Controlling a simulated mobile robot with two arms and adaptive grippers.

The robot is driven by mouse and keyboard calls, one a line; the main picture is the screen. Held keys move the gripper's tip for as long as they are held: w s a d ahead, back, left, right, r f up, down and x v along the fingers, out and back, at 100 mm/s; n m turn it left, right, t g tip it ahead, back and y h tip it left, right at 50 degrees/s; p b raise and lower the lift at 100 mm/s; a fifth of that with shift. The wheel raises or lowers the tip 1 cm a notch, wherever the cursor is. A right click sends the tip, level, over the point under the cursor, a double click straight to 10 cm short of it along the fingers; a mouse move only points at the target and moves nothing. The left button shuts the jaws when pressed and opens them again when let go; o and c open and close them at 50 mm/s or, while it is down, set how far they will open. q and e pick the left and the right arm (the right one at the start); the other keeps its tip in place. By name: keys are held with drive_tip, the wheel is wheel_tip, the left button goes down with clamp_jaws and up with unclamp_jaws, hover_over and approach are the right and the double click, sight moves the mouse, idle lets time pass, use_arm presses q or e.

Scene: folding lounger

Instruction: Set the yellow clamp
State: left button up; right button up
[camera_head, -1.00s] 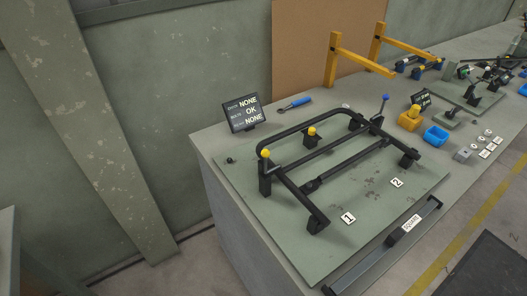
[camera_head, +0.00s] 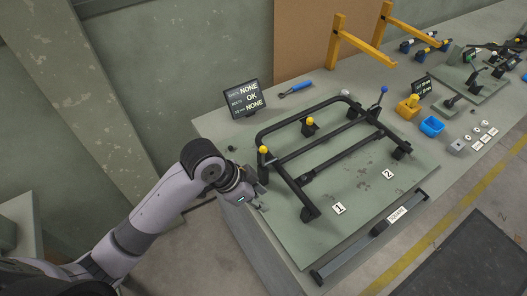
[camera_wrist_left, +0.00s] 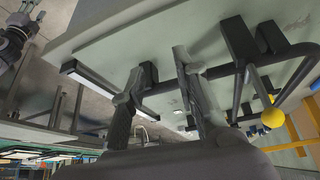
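The black tube frame (camera_head: 318,150) lies on the green plate on the bench. A yellow ball knob (camera_head: 263,150) tops a dark clamp post at its near left corner; a second yellow knob (camera_head: 310,121) sits farther back. My left gripper (camera_head: 260,196) is at the plate's left edge, in front of and below the near yellow knob. In the left wrist view its two fingers (camera_wrist_left: 156,72) stand apart, with a frame bar behind them, and a yellow knob (camera_wrist_left: 273,118) is to the right. At that view's upper left is what looks like my right gripper (camera_wrist_left: 18,30), cut off by the edge.
A display (camera_head: 248,98) reading NONE, OK, NONE stands behind the frame. A blue-handled lever (camera_head: 383,91) is at the far right corner. A long bar (camera_head: 345,255) runs along the front edge.

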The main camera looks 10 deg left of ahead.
use_arm(q)
drive_tip(key=w+a+r+m+g, duration=0.1)
drive_tip(key=w+a+r+m, duration=0.2)
drive_tip(key=w+r, duration=0.4)
drive_tip(key=m, duration=0.1)
approach(264, 164)
drive_tip(key=shift+m+g, duration=0.3)
drive_tip(key=shift+g, duration=0.1)
drive_tip(key=p+x, duration=0.1)
drive_tip(key=x, duration=0.1)
drive_tip(key=w+p+x, duration=0.1)
drive_tip(key=p+x, duration=0.1)
drive_tip(key=d+p+x, duration=0.1)
drive_tip(key=x, duration=0.2)
drive_tip(key=shift+w+r, duration=0.15)
drive_tip(key=shift+r, duration=0.1)
drive_tip(key=shift+c, duration=0.3)
clamp_jaws()
drive_tip(key=shift+w+r, duration=0.15)
drive_tip(key=shift+w, duration=0.05)
